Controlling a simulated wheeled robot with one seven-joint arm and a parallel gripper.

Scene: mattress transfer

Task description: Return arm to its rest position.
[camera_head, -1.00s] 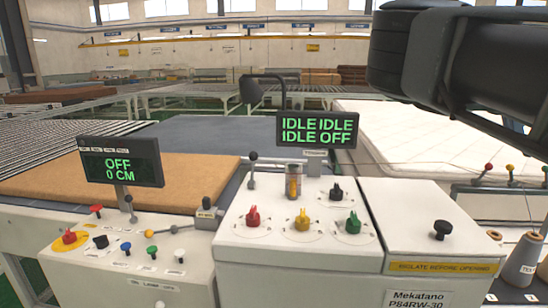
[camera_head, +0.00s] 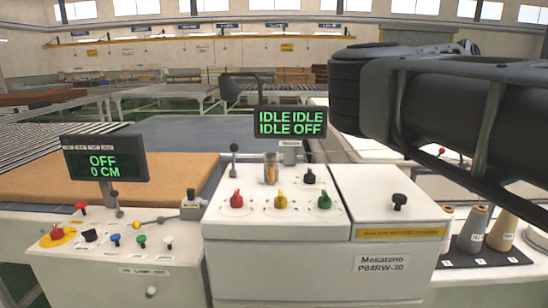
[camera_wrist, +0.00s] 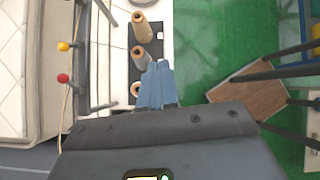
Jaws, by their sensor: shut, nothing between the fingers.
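My gripper (camera_wrist: 156,82) shows in the wrist view with its two blue-grey fingers together and nothing between them. It is above the white ledge that carries thread cones (camera_wrist: 143,57), close to them in the picture; the height between cannot be told. In the head view my dark arm crosses the right side, and the gripper itself is out of that view. The control console (camera_head: 275,235) stands in front, with red, yellow and green knobs and a display (camera_head: 290,122) reading IDLE IDLE IDLE OFF.
A left display (camera_head: 104,165) reads OFF 0 CM above a panel of coloured knobs. A brown sheet (camera_head: 165,180) lies behind it. The cones (camera_head: 473,229) stand on a dark mat at right. The wrist view shows a white mattress (camera_wrist: 22,70), green floor (camera_wrist: 200,50) and a wooden board (camera_wrist: 250,92).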

